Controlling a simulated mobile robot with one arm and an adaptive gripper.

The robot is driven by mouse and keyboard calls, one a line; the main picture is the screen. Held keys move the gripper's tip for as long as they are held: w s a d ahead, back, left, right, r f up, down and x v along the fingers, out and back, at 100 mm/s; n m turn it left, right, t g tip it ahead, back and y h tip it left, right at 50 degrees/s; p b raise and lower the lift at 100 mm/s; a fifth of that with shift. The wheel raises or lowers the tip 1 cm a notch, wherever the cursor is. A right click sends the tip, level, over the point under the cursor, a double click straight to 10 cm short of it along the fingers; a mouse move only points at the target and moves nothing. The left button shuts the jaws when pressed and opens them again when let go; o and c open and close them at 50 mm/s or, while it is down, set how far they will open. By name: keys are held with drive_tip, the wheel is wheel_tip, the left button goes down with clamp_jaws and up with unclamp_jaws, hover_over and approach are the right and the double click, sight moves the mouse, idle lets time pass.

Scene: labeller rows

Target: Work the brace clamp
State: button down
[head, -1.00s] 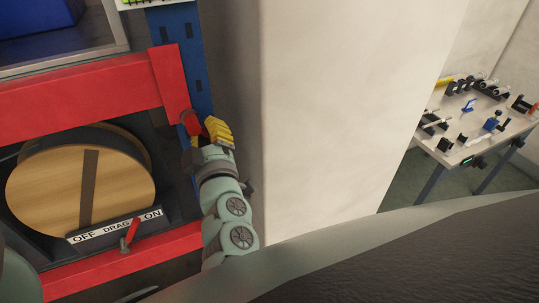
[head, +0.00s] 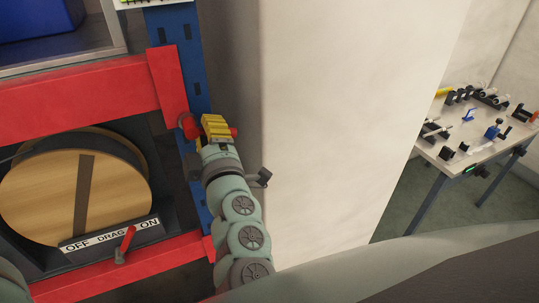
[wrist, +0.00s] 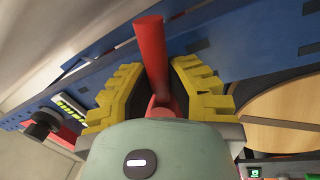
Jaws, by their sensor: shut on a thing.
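The brace clamp shows as a red handle on the blue upright. In the head view its red end (head: 234,132) sticks out to the right of my gripper's fingers, and more red shows to their left. In the wrist view the red handle (wrist: 151,50) runs between the fingers and leans slightly left. My gripper (head: 215,127) has yellow ribbed fingers; in the wrist view the gripper (wrist: 158,88) is closed around the handle. The clamp's base and pivot are mostly hidden behind the gripper.
The blue upright (head: 185,62) and red frame (head: 80,105) stand left, with a wooden reel (head: 45,195) and an OFF DRAG ON lever (head: 124,243). A pale pillar (head: 330,120) stands close on the right. A bench (head: 470,150) with small fixtures is beyond.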

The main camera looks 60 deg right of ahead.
drive_tip(key=c, duration=0.9)
unclamp_jaws()
drive_tip(key=v, duration=1.2)
drive_tip(key=shift+r, duration=0.1)
